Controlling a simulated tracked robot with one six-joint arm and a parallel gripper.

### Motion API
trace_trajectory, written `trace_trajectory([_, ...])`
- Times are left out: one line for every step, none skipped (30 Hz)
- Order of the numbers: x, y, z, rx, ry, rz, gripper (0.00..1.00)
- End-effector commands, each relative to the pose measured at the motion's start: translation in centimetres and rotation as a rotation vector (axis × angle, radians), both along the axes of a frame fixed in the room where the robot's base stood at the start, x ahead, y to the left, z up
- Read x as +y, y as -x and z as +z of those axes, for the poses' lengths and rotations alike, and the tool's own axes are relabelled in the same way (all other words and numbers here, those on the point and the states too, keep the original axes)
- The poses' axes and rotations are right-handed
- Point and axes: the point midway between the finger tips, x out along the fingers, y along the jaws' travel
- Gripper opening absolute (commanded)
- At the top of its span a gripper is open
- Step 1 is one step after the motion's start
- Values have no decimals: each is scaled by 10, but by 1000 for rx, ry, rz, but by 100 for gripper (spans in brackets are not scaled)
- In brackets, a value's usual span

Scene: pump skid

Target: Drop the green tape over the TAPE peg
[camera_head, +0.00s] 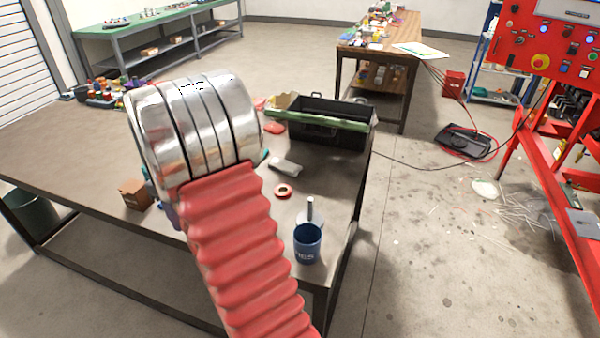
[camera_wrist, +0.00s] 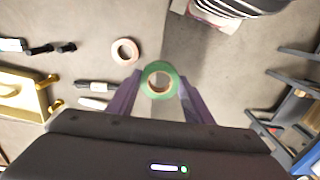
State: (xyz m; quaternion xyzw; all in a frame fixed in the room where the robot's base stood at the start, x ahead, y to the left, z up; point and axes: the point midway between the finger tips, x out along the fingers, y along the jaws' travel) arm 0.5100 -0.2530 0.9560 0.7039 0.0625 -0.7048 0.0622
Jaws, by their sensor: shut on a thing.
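The green tape (camera_wrist: 149,73) is a ring held between the purple fingers of my gripper (camera_wrist: 160,92) in the wrist view. Its hole shows the surface below. In the head view my arm hides the tape and most of the gripper. A grey upright peg (camera_head: 310,207) on a pale base stands near the right end of the workbench, just behind a blue cup. No TAPE label can be read on it. I cannot make out the peg in the wrist view.
The blue cup (camera_head: 307,246), lettered in white, stands at the bench's front edge. A red tape roll (camera_head: 283,191) lies farther back. A black open toolbox (camera_head: 325,137) and a brown box (camera_head: 134,194) are on the workbench (camera_head: 60,150). Pens (camera_wrist: 97,87) lie beside my gripper.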

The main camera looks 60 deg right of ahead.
Motion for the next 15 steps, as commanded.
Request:
trace_trajectory([-18,10,3,-1,1,2,28])
trace_trajectory([-28,15,5,-1,1,9,28])
trace_trajectory([-40,22,7,-2,1,18,28])
trace_trajectory([-49,28,9,-2,2,26,28])
trace_trajectory([-59,34,11,-2,2,33,28])
trace_trajectory([-70,42,13,-2,2,43,28])
trace_trajectory([-79,49,15,-2,2,50,28])
trace_trajectory([-88,55,17,-2,2,57,28])
trace_trajectory([-99,64,19,-2,2,67,28])
trace_trajectory([-107,72,21,-2,2,73,28])
trace_trajectory([-115,79,22,-2,2,81,28])
trace_trajectory([-126,88,25,-2,2,90,28])
trace_trajectory([-134,96,26,-1,2,97,28])
trace_trajectory([-141,104,28,-1,1,104,28])
trace_trajectory([-151,114,30,-1,1,114,28])
